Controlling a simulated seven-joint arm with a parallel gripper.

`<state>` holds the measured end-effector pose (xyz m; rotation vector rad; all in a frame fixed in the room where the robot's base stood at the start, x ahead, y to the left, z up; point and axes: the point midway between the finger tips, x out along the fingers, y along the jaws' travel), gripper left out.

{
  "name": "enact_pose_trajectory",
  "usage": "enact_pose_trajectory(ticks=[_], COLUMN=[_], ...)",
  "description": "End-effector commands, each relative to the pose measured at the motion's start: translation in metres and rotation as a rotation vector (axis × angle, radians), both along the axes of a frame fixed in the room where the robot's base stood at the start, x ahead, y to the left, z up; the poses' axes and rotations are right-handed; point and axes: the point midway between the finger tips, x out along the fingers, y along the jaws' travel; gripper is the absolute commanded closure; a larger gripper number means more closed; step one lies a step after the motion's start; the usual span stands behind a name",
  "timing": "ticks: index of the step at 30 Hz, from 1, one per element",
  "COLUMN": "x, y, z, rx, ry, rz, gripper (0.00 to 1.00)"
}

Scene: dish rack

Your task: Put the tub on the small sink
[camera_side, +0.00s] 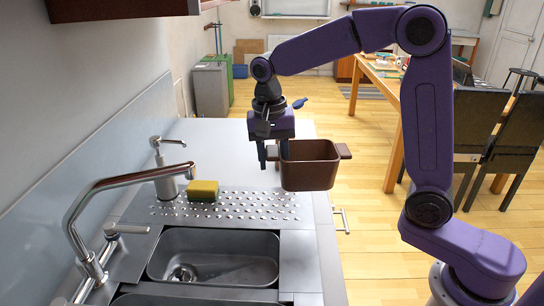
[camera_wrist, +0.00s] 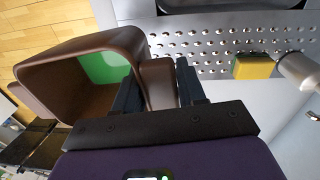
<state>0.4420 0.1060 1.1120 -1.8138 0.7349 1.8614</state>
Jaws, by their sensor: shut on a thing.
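The tub (camera_side: 310,170) is a brown, open, box-shaped container with a handle at each side. My gripper (camera_side: 273,156) is shut on its left handle and holds the tub, apparently above the countertop's right edge. In the wrist view the handle shows between the two fingers (camera_wrist: 157,68), and the tub (camera_wrist: 60,48) opens toward the camera with a green patch inside; I cannot tell what the patch is. The sink basin (camera_side: 215,257) nearest the perforated drainboard is empty, with a drain at its left. A second basin (camera_side: 190,300) is cut off at the bottom edge, so their sizes cannot be compared.
A yellow-green sponge (camera_side: 203,190) and a metal soap dispenser (camera_side: 163,170) stand by the perforated drainboard (camera_side: 250,206). A tall curved faucet (camera_side: 110,183) reaches over the counter left of the basins. The counter behind the drainboard is clear.

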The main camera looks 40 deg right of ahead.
Motion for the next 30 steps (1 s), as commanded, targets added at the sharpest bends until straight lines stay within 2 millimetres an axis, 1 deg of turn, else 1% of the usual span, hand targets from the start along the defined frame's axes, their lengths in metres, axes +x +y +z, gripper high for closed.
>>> enact_pose_trajectory(ticks=[5,8,11,30], x=[0.0,0.0,0.0,-0.006], y=[0.002,0.005,0.01,0.043], z=[-0.002,-0.007,-0.014,-0.064], rx=[0.0,0.0,-0.001,-0.001], ry=[0.001,0.001,0.002,0.0], rz=[0.051,0.157,0.318,1.497], gripper=[1.0,1.0,1.0,1.0])
